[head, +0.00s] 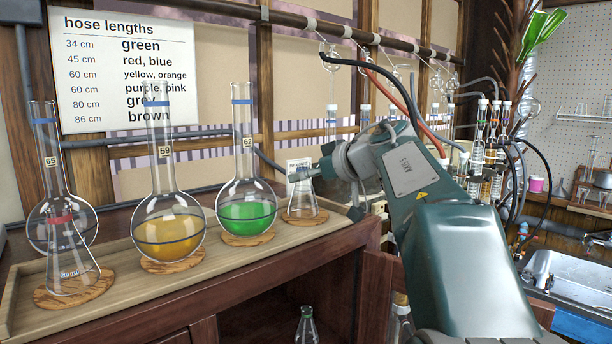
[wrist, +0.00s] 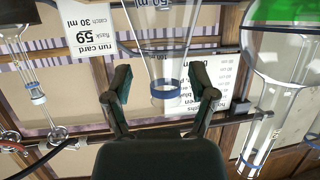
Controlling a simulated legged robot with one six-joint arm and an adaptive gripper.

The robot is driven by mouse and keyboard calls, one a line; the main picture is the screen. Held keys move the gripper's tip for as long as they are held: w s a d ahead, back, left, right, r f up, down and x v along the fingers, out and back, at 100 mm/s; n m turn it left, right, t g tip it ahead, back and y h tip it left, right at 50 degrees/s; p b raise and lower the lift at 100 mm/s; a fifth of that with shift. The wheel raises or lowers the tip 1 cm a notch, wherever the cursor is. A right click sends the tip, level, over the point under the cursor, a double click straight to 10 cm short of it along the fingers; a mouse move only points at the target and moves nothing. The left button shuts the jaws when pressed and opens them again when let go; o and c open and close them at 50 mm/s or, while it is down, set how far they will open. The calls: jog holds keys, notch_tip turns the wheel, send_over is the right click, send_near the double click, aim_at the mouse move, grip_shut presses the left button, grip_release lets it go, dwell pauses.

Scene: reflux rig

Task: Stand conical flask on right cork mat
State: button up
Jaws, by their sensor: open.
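A clear conical flask (head: 304,203) stands upright on the right cork mat (head: 318,219), at the right end of the wooden tray. It also shows inverted in the wrist view (wrist: 165,50), with a blue ring on its neck. My gripper (head: 302,174) is at the flask's neck. In the wrist view my gripper (wrist: 160,84) is open, with one finger on each side of the neck and gaps visible. A second conical flask (head: 75,268), with a red ring, stands on the left cork mat (head: 103,283).
Round flasks with yellow liquid (head: 168,235) and green liquid (head: 247,211) stand on mats along the tray (head: 120,293). A clear round flask (head: 62,215) is behind the left conical flask. Glassware and hoses crowd the right side.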

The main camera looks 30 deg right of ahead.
jog(key=shift+r, duration=0.1)
jog(key=v, duration=1.2)
jog(key=shift+s+a, duration=0.1)
jog(key=shift+a, duration=0.05)
